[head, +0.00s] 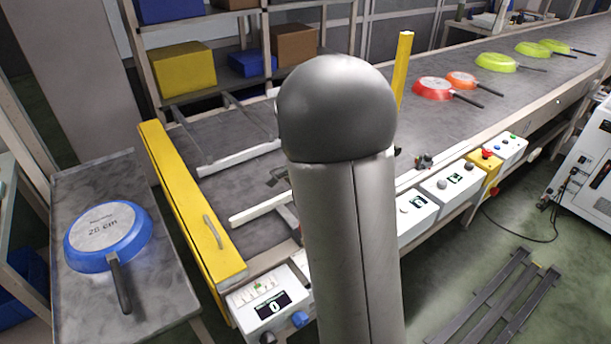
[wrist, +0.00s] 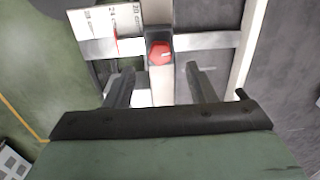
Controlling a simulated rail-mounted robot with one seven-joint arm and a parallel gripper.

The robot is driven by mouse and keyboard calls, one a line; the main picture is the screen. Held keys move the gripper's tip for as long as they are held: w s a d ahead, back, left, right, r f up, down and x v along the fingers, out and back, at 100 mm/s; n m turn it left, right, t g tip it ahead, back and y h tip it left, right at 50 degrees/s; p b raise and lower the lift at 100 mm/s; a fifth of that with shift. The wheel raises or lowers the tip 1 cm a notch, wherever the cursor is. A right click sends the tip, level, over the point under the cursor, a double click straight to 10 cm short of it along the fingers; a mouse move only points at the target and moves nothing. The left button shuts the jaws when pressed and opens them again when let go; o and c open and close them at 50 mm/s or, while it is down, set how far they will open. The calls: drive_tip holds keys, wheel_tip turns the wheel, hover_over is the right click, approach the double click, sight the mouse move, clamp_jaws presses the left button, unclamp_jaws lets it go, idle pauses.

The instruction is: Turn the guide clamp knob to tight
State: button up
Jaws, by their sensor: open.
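The guide clamp knob (wrist: 160,52) is red with a pale mark on its face. It shows in the wrist view on a dark block where a pale crossbar meets a lengthwise bar. My gripper (wrist: 158,70) is open, its two dark fingers apart on either side of the knob's line, with the knob just beyond the fingertips and nothing held. A white scale plate (wrist: 103,22) with size marks and a red pointer (wrist: 116,38) lies left of the knob. In the head view my arm hides both the gripper and the knob.
Pale guide rails (head: 260,208) lie on the conveyor (head: 225,140) beside a yellow barrier (head: 190,205). A blue pan (head: 108,232) lies upside down on the left table (head: 70,325). Red, orange and green pans sit farther along the belt. Control boxes (head: 262,303) line the conveyor's front edge.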

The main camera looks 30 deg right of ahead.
wheel_tip(320, 180, up, 12)
drive_tip(key=shift+s, duration=0.2)
drive_tip(key=shift+f, duration=0.1)
idle(0.3)
drive_tip(key=s+a+f+n, duration=0.3)
drive_tip(key=s+a+n, duration=0.4)
drive_tip(key=s, duration=0.3)
drive_tip(key=s+a+f+n, duration=0.4)
drive_tip(key=s+a+n, duration=0.3)
drive_tip(key=s+n, duration=0.2)
drive_tip(key=shift+s+n, duration=0.4)
drive_tip(key=shift+s, duration=0.5)
